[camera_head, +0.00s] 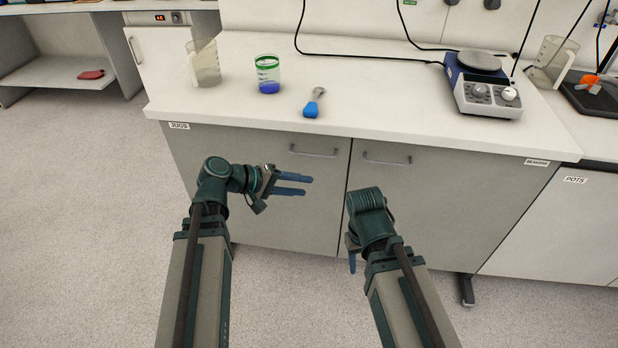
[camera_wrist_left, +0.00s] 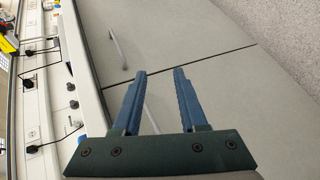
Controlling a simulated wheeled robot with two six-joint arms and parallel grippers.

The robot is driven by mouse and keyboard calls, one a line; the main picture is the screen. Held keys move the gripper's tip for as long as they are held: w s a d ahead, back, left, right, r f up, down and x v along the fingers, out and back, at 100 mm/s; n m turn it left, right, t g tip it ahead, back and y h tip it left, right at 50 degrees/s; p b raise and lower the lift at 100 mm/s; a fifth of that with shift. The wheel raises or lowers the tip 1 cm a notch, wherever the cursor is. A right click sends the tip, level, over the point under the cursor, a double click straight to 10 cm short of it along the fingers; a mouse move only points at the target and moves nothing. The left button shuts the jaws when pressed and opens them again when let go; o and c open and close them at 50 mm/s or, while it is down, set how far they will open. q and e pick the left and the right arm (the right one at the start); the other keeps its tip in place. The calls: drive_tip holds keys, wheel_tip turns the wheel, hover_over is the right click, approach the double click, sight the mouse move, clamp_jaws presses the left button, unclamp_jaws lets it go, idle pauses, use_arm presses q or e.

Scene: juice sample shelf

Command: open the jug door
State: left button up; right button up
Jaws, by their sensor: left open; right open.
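The jug door (camera_head: 240,165) is the closed left grey cabinet door under the counter, below a "JUGS" label (camera_head: 179,125). Its bar handle (camera_head: 314,152) is near its top right. My left gripper (camera_head: 308,185) is open and empty, with blue fingers pointing right, just below that handle in the head view. In the left wrist view, the left gripper's fingers (camera_wrist_left: 160,72) are spread, and the handle (camera_wrist_left: 150,112) shows between them; I cannot tell the depth gap. My right gripper (camera_head: 352,262) is mostly hidden by its own wrist, in front of the right door (camera_head: 440,205).
The right door has its own handle (camera_head: 387,161). On the counter (camera_head: 380,90) stand a clear jug (camera_head: 205,64), a beaker with blue liquid (camera_head: 267,76), a blue-ended tool (camera_head: 312,106) and a hotplate (camera_head: 484,82). Open floor (camera_head: 90,200) lies to the left.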

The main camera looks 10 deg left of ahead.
sight(310, 155)
use_arm(q)
drive_tip(key=w+a+r+n+t+b, duration=0.1)
drive_tip(key=w+a+n+t+b, duration=0.3)
drive_tip(key=a, duration=0.5)
drive_tip(key=shift+t+h, duration=0.4)
drive_tip(key=shift+t, duration=0.3)
drive_tip(key=b+x, duration=0.1)
drive_tip(key=x, duration=0.5)
drive_tip(key=b+x, duration=0.1)
drive_tip(key=x, duration=0.6)
drive_tip(key=shift+s+d, duration=0.15)
drive_tip(key=shift+d, duration=0.15)
use_arm(e)
wheel_tip(310, 155, down, 8)
drive_tip(key=shift+f, duration=0.1)
use_arm(q)
clamp_jaws()
